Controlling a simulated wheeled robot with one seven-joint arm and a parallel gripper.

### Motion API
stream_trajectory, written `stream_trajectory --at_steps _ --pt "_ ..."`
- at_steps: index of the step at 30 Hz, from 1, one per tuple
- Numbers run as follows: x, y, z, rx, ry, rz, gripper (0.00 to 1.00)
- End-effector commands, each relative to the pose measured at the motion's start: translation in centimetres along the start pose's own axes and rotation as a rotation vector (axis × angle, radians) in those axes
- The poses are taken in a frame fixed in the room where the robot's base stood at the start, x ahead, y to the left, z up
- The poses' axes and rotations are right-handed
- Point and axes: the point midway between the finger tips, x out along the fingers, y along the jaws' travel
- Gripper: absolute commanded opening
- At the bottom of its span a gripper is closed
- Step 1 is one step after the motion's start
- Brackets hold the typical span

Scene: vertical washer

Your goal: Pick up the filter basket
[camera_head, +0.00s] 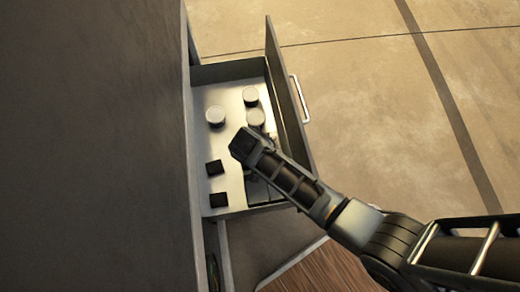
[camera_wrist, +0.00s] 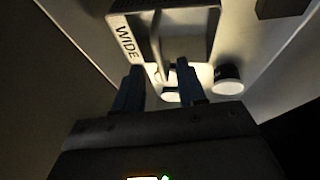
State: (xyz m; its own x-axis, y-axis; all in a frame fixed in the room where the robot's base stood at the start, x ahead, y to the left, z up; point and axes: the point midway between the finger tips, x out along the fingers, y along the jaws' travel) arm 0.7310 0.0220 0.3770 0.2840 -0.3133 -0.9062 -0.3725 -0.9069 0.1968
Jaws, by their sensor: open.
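A grey box-like thing (camera_wrist: 190,22) with a pale rim reading "WIDE" is at the top of the wrist view, and I take it to be the filter basket, though I cannot be sure. A narrow upright part (camera_wrist: 160,45) stands out from it towards the gap between my fingers. My gripper (camera_wrist: 158,68) is open, its two fingers apart near this part, and I see nothing clamped. In the head view, my arm reaches into the open drawer (camera_head: 232,140) and hides most of what lies beneath it, and the fingertips cannot be made out.
Pale round-topped cylinders stand in the drawer, one at the left (camera_head: 215,116) and one at the back (camera_head: 250,95). Two dark blocks (camera_head: 216,167) lie along its left side. The drawer front (camera_head: 285,90) rises at the right. A dark cabinet top (camera_head: 90,150) fills the left.

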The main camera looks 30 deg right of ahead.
Motion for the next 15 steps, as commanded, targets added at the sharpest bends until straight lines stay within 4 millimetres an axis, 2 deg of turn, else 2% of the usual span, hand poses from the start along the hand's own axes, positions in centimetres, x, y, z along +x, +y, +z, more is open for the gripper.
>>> stream_trajectory --at_steps 9,15 --pt "4.4 0.0 -0.2 0.001 0.000 0.000 0.40" --pt "5.3 0.1 -0.3 0.001 0.001 -0.002 0.40"
